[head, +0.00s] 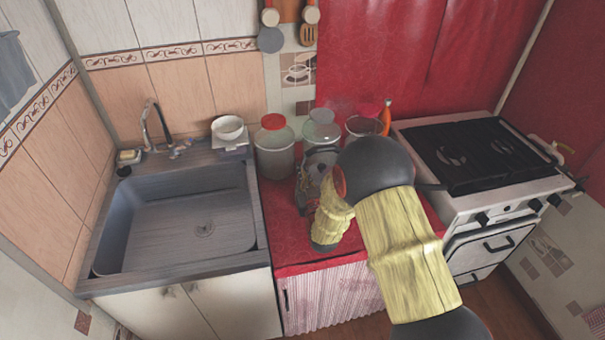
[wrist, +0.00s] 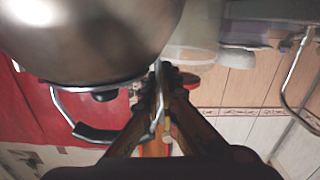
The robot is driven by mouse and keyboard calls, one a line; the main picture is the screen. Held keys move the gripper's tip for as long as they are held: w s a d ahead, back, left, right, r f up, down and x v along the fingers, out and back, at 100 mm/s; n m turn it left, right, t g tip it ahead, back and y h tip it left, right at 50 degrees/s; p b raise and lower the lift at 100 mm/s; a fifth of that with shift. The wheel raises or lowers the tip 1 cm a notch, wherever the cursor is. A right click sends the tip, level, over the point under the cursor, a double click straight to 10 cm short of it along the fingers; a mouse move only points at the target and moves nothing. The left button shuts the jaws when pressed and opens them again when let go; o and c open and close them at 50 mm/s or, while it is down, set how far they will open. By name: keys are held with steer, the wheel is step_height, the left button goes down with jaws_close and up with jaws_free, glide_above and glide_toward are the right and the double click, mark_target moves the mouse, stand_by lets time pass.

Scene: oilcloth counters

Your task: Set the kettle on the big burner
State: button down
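The metal kettle (head: 320,160) is at the red-covered counter, in front of the glass jars, partly hidden by my arm. In the wrist view the kettle's shiny rounded body (wrist: 95,40) fills the upper left, with its wire handle and black grip (wrist: 100,133) below. My gripper (wrist: 160,76) has its fingertips close together, with one side of the wire handle between them. In the head view my gripper (head: 307,190) is mostly hidden beside the kettle. I cannot tell whether the kettle touches the counter. The stove (head: 475,160) at right has black grates; which burner is big is unclear.
Lidded jars (head: 275,150) and a glass container with a carrot-like orange thing (head: 386,117) stand along the back of the counter. The sink (head: 185,215) is at left, with a white bowl (head: 228,127) near its back corner. The stove top looks clear.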

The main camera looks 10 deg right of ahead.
steer(key=c, duration=2.5)
jaws_free()
steer(key=shift+f, duration=0.15)
steer(key=o, duration=0.5)
steer(key=shift+c, duration=0.2)
